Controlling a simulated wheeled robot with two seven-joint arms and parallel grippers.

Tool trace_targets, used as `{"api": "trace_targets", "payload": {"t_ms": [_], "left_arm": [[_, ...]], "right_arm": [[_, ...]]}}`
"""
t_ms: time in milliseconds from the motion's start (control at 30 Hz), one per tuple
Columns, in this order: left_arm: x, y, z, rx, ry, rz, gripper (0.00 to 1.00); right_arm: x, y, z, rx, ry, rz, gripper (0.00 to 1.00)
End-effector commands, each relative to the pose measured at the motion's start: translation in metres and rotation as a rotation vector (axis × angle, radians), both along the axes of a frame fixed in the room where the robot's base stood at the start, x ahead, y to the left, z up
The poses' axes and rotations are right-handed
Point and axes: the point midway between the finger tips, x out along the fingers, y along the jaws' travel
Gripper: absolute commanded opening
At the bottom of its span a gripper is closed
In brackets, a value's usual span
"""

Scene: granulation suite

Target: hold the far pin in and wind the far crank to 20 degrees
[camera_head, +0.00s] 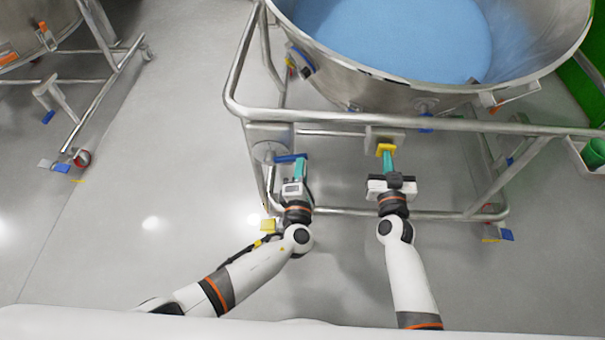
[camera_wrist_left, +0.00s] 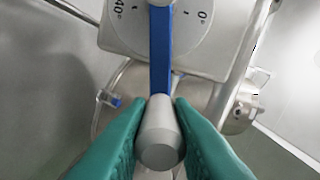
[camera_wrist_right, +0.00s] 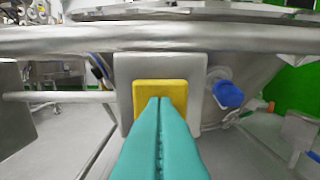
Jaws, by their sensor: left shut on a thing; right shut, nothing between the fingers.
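The far crank has a blue arm (camera_head: 288,158) in front of a round dial (camera_head: 264,152) on the trolley frame. In the left wrist view the blue arm (camera_wrist_left: 160,60) lies between the dial's 40° and 0° marks and ends in a grey knob (camera_wrist_left: 160,135). My left gripper (camera_head: 300,164) is shut on that knob, one finger on each side. The far pin, a yellow square pad (camera_head: 385,148), sits on a grey plate and shows in the right wrist view (camera_wrist_right: 160,88). My right gripper (camera_head: 388,157) is shut and empty, its fingertips at the pad's face and apparently touching it.
A steel bowl (camera_head: 350,88) with blue contents stands above a tubular frame (camera_head: 450,124). The frame's rails run close above and below both grippers. A second trolley stands at the upper left. Open floor (camera_head: 150,180) lies to the left.

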Motion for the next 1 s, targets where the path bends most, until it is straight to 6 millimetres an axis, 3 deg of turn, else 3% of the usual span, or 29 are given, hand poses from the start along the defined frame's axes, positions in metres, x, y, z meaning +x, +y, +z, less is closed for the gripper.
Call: {"api": "trace_targets", "payload": {"t_ms": [1000], "left_arm": [[0.001, 0.000, -0.007, -0.003, -0.002, 0.004, 0.00]], "right_arm": [[0.000, -0.001, 0.000, -0.001, 0.000, -0.002, 0.00]]}}
